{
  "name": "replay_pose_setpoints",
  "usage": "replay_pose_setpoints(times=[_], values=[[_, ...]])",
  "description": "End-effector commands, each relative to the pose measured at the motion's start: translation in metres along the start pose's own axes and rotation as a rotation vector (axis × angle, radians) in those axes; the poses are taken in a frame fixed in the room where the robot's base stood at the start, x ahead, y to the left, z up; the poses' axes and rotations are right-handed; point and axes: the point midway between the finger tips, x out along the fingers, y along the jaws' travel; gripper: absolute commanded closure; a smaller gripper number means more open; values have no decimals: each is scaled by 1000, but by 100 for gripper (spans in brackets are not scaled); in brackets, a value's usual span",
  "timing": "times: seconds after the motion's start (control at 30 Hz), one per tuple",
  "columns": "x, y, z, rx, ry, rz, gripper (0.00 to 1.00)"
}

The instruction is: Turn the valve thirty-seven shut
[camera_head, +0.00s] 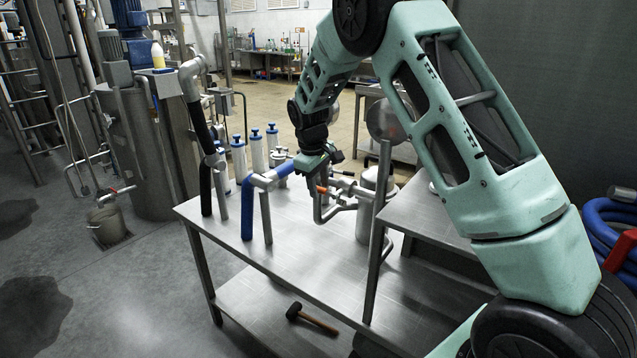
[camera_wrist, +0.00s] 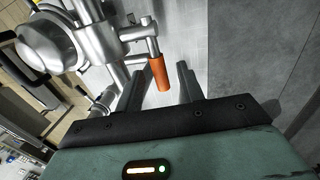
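The valve has an orange handle (camera_wrist: 159,73) on a short metal stem, joined to steel pipework beside a rounded steel vessel (camera_wrist: 45,42). No number is readable on it. My gripper (camera_wrist: 160,80) is open in the wrist view. The orange handle lies between its two dark fingers in the picture, with a gap on both sides; I cannot tell how deep it sits. In the head view my gripper (camera_head: 316,183) is over the steel table at the pipework, and the orange handle (camera_head: 321,189) shows only as a small patch below it.
The steel table (camera_head: 300,240) carries blue-topped filter cylinders (camera_head: 257,150), a blue hose (camera_head: 247,210) and a steel pot (camera_head: 366,215). A mallet (camera_head: 312,318) lies on the lower shelf. A bucket (camera_head: 108,225) stands on the floor at left. The table's front part is clear.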

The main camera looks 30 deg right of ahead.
Motion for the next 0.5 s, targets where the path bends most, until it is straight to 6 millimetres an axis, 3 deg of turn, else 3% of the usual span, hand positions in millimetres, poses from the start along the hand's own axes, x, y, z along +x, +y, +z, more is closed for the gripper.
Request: replay_pose_setpoints(times=[0.03, 0.17, 0.5], values=[[0, 0, 0, 0, 0, 0, 62], [0, 0, 0, 0, 0, 0, 98], [0, 0, 0, 4, 23, 0, 100]])
